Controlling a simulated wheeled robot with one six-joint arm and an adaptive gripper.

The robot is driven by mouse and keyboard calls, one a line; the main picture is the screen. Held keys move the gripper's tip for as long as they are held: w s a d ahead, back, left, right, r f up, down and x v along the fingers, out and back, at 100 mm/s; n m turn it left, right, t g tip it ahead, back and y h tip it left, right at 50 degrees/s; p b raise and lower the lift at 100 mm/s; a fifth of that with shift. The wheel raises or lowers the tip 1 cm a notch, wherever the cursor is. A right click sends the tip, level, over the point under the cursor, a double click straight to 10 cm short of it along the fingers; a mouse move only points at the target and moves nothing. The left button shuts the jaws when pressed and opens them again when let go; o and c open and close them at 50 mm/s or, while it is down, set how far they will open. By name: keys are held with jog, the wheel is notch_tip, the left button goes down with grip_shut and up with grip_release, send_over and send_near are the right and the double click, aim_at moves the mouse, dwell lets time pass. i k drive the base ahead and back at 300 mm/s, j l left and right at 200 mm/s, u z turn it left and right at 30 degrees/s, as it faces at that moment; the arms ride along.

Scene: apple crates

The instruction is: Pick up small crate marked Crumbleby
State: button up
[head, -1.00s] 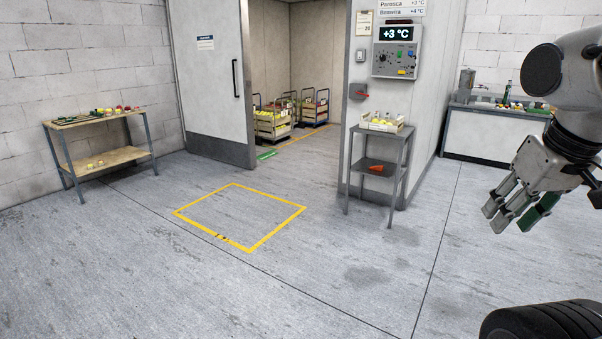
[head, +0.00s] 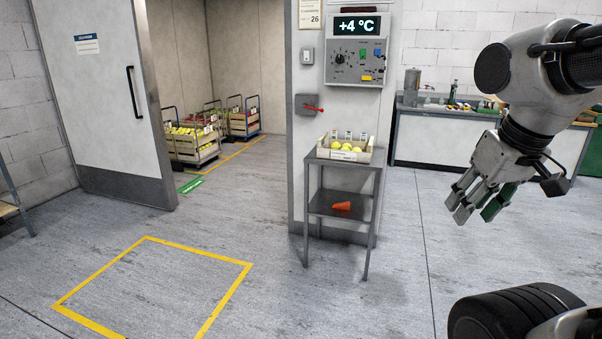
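A small pale crate (head: 341,158) holding several yellow apples stands on the top of a grey metal stand (head: 313,163) beside the doorway. Small white cards stick up at its back; I cannot read a name on it at this size. My gripper (head: 472,212) hangs at the right, well apart from the crate and nearer to me. Its fingers point down and look spread, with nothing between them; one finger pad is green.
An orange object (head: 342,206) lies on the stand's lower shelf. Loaded crate carts (head: 195,147) stand inside the open cold room. A yellow floor square (head: 150,238) is empty. A workbench (head: 440,150) stands behind my arm. The floor before the stand is clear.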

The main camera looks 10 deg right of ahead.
aim_at(346, 147)
jog(key=i+j+z, duration=0.2)
jog(key=i, duration=0.2)
jog(key=i+j+z, duration=0.2)
jog(key=i, duration=0.15)
jog(key=i+z, duration=0.1)
jog(key=z, duration=0.6)
jog(key=i+j+z, duration=0.15)
jog(key=j+z, duration=0.25)
jog(key=j, duration=0.15)
jog(key=j+z, duration=0.4)
jog(key=j, duration=0.2)
jog(key=i+j, duration=0.1)
jog(key=j, duration=0.3)
jog(key=i+j, duration=0.1)
jog(key=j, duration=0.3)
jog(key=i+j+z, duration=0.1)
jog(key=j, duration=0.3)
jog(key=i+j, duration=0.1)
jog(key=j, duration=0.35)
jog(key=i+j, duration=0.4)
jog(key=i, duration=0.1)
